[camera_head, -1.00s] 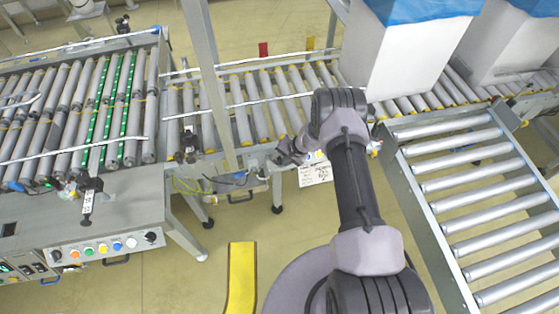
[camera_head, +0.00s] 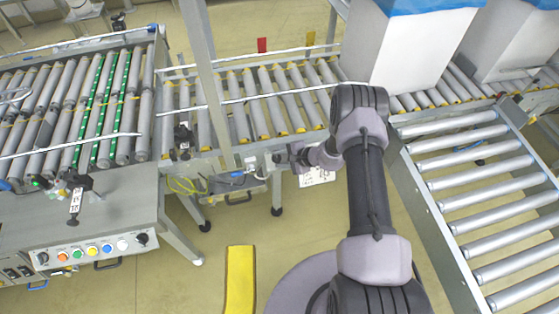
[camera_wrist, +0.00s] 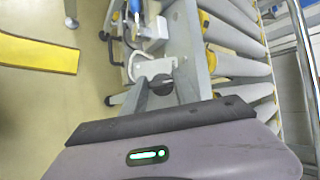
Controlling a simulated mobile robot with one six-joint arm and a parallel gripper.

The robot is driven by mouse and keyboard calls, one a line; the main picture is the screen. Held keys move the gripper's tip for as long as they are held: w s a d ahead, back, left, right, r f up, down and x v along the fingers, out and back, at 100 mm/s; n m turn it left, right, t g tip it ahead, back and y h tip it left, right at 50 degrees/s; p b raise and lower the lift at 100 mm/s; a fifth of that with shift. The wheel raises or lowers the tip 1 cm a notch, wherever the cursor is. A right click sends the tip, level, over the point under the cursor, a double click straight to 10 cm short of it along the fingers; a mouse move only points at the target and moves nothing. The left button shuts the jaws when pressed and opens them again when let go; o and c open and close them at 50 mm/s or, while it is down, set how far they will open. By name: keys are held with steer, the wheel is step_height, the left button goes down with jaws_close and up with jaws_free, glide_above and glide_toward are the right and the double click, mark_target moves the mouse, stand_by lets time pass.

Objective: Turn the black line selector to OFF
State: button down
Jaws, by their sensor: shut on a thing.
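My gripper (camera_head: 280,157) is at the front rail of the middle conveyor, next to a pale bracket. It is shut on a small dark round piece, which I take to be the black line selector (camera_wrist: 161,86). The piece shows in the wrist view just beyond the dark edge of my gripper. It is mostly hidden, so its pointer and markings cannot be read. A white label sheet (camera_head: 317,177) hangs just below my wrist.
The pale bracket (camera_wrist: 152,67) and blue cable fitting (camera_head: 237,173) are beside my gripper. A button panel (camera_head: 100,250) with black knobs is at lower left. White boxes (camera_head: 405,55) stand on the conveyor at upper right. A yellow floor strip (camera_head: 240,280) lies in front.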

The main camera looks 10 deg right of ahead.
steer(key=shift+m, duration=0.4)
